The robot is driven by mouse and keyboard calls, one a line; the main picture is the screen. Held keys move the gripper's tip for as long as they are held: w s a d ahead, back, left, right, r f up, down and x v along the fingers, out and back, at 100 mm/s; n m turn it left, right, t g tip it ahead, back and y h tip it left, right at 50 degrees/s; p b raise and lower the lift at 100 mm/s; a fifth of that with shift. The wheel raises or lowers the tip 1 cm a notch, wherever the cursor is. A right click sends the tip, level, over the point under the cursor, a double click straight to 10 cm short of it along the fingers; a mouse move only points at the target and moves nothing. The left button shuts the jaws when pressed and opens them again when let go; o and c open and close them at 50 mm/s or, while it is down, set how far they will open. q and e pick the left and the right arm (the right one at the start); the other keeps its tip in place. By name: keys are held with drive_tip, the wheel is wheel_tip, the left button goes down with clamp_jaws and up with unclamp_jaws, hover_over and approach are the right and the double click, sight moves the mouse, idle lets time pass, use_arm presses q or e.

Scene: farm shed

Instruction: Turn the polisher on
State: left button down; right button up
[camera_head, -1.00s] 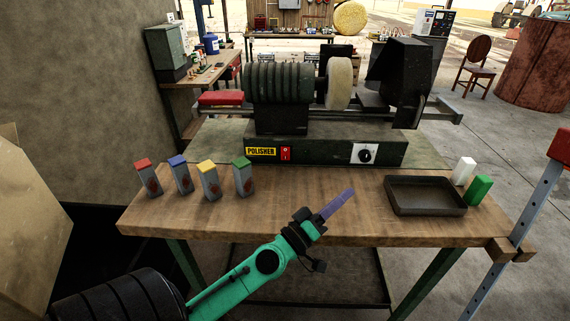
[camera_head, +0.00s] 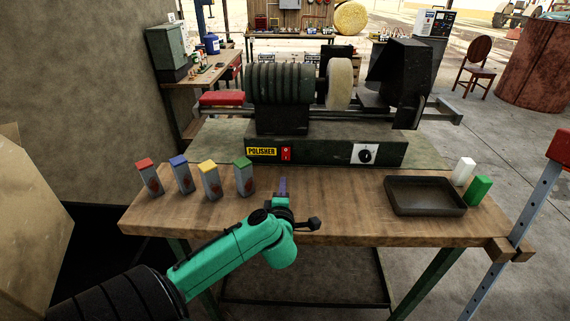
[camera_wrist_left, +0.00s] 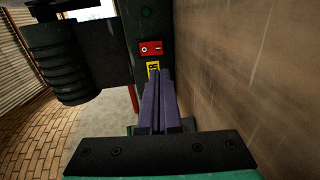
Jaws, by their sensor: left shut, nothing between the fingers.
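The polisher (camera_head: 330,150) stands on the workbench, with a dark motor body, a pale buffing wheel and a yellow POLISHER label (camera_head: 262,151). Its red switch (camera_head: 286,154) is on the front panel beside the label, and a round knob (camera_head: 365,154) is further right. The red switch also shows in the left wrist view (camera_wrist_left: 151,48), just beyond the fingertips. My left gripper (camera_head: 283,181) is shut and empty. Its purple fingers point at the panel below the switch, apart from it as far as I can tell. My right gripper is not in view.
Several small blocks with red, blue, yellow and green (camera_head: 243,178) tops stand on the bench at left. A black tray (camera_head: 425,209) lies at right, with a white block (camera_head: 463,171) and a green block (camera_head: 478,190) beside it. The bench middle is otherwise clear.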

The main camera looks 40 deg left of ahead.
sight(286, 159)
use_arm(q)
drive_tip(key=x, duration=1.2)
drive_tip(key=shift+w+a, duration=0.1)
